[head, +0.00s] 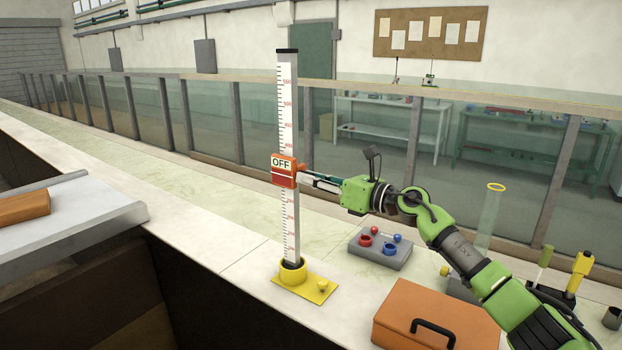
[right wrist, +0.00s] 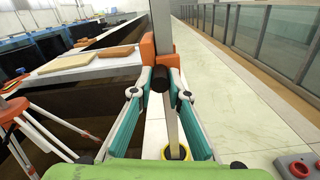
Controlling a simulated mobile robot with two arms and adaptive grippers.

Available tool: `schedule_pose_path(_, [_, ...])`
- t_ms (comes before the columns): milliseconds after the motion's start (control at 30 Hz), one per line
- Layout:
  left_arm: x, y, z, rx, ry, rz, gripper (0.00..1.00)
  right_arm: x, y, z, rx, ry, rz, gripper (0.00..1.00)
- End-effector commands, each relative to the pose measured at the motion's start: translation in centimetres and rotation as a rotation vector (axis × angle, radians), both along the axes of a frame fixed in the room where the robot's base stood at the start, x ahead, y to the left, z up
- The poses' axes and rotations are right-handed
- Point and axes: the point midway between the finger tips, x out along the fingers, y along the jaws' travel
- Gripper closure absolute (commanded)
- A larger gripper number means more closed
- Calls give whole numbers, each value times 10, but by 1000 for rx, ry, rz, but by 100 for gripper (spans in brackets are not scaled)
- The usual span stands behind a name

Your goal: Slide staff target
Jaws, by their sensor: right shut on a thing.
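The white staff (head: 288,120) with red marks stands upright in a yellow round socket on a yellow base plate (head: 318,289). The orange target (head: 285,178) sits around the staff a little below its middle, with a white "OFF" label on top. My right gripper (head: 308,180) comes from the right and is shut on the target's side grip. In the right wrist view the gripper's fingers (right wrist: 160,80) close on the dark end of that grip, with the orange target (right wrist: 147,52) just beyond. My left gripper is in neither view.
A grey block (head: 380,252) with red and blue knobs and an orange case (head: 435,318) lie on the ledge right of the staff. A clear cylinder (head: 490,215) stands behind my right arm. A grey tray (head: 70,215) with an orange brick is at the left. Glass panels run behind.

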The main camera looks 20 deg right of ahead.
Motion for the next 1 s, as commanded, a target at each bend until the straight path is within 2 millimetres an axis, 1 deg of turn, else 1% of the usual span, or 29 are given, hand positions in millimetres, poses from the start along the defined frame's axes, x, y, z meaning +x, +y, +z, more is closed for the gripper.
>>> schedule_pose_path(33, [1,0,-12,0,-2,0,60,0,1,-15,0,4,1,100])
schedule_pose_path(200, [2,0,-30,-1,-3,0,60,0,1,-37,0,4,1,100])
schedule_pose_path(300, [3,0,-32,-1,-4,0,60,0,0,-39,0,2,0,100])
schedule_pose_path(567, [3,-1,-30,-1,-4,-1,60,0,0,-37,0,2,0,100])
schedule_pose_path(600, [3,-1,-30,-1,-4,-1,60,0,0,-37,0,2,0,76])
schedule_pose_path(633, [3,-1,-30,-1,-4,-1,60,0,0,-37,0,2,0,69])
schedule_pose_path(667, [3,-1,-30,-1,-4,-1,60,0,0,-37,0,2,0,67])
schedule_pose_path(1000, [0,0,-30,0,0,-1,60,-1,-1,-37,-1,2,0,67])
